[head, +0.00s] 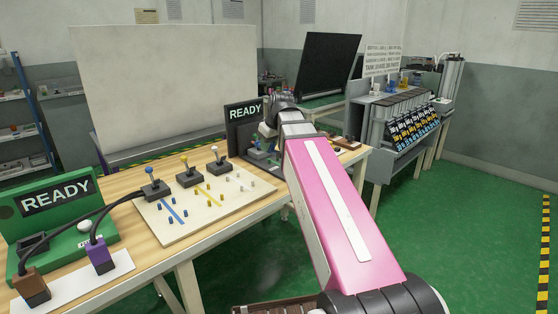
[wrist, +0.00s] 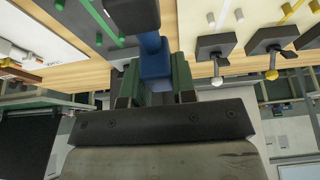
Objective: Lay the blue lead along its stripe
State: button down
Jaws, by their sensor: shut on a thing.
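My gripper (wrist: 156,76) is shut on a blue block (wrist: 155,62) between its two green fingers in the wrist view. A dark piece (wrist: 132,12) lies beyond the block; I cannot tell whether it is joined to it, and no cable shows clearly there. In the head view my gripper is by the black READY panel (head: 244,122), mostly hidden by my pink arm. The blue stripe (head: 171,209) lies on the pale board (head: 200,230), flanked by small blue pegs, well left of my gripper. No blue lead lies along it.
Three levers with blue (head: 149,171), yellow (head: 184,158) and white (head: 214,150) knobs stand along the board's back edge. A green READY unit (head: 55,215) with black cables and brown (head: 31,284) and purple (head: 100,254) plugs stands at left. A white screen (head: 165,80) stands behind.

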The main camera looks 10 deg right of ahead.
send_over(279, 164)
jog(key=s, duration=0.2)
jog(key=f, duration=0.6)
jog(key=shift+w+d+f, duration=0.2)
jog(key=shift+w+d, duration=0.05)
jog(key=shift+d, duration=0.1)
jog(key=shift+f, duration=2)
jog(key=shift+f, duration=0.2)
jog(key=c, duration=0.9)
grip_release()
jog(key=shift+c, duration=0.2)
jog(key=shift+r, duration=0.1)
jog(key=v, duration=1.2)
jog(key=shift+s+d, duration=0.1)
